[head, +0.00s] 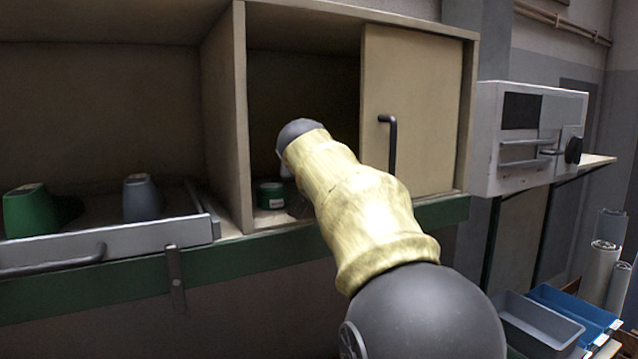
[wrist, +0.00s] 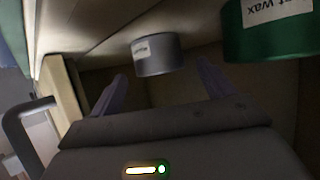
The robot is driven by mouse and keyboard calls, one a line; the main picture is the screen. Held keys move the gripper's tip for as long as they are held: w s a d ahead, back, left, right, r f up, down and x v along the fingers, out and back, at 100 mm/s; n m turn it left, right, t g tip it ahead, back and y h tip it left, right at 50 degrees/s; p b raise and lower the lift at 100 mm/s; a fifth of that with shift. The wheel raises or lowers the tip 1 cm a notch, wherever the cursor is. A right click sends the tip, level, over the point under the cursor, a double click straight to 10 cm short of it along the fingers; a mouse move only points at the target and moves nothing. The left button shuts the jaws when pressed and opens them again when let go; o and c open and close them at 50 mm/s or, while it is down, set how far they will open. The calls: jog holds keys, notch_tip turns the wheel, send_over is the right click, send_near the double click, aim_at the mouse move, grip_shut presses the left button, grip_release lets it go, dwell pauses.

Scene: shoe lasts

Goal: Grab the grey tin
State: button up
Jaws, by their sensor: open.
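The grey tin (wrist: 157,56) is a short round tin with a white label. In the wrist view it stands just beyond my gripper (wrist: 162,70), roughly centred between the two fingers. The fingers are spread apart with nothing held. I cannot tell whether the fingertips overlap the tin's sides. In the head view my arm reaches into the open part of the cupboard and hides most of the gripper. The grey tin cannot be made out clearly there.
A green wax tin (wrist: 270,32) stands close to the right finger in the wrist view; it shows in the cupboard in the head view (head: 270,195). A sliding door (head: 412,115) closes the cupboard's right part. A drawer tray (head: 110,252) with shoe lasts is at left.

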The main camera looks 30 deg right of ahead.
jog(key=shift+x, duration=1.15)
jog(key=shift+r, duration=0.1)
jog(key=c, duration=1.1)
jog(key=shift+r, duration=0.15)
jog(key=shift+r, duration=1.25)
jog(key=s+a+b, duration=0.3)
jog(key=s, duration=0.2)
jog(key=s+a+b, duration=0.2)
jog(key=s+a, duration=0.1)
jog(key=s, duration=0.2)
jog(key=s+a+b, duration=0.3)
jog(key=s, duration=0.2)
jog(key=shift+s+a+r+b, duration=0.2)
jog(key=shift+a+r+b, duration=0.1)
jog(key=shift+r+b, duration=0.05)
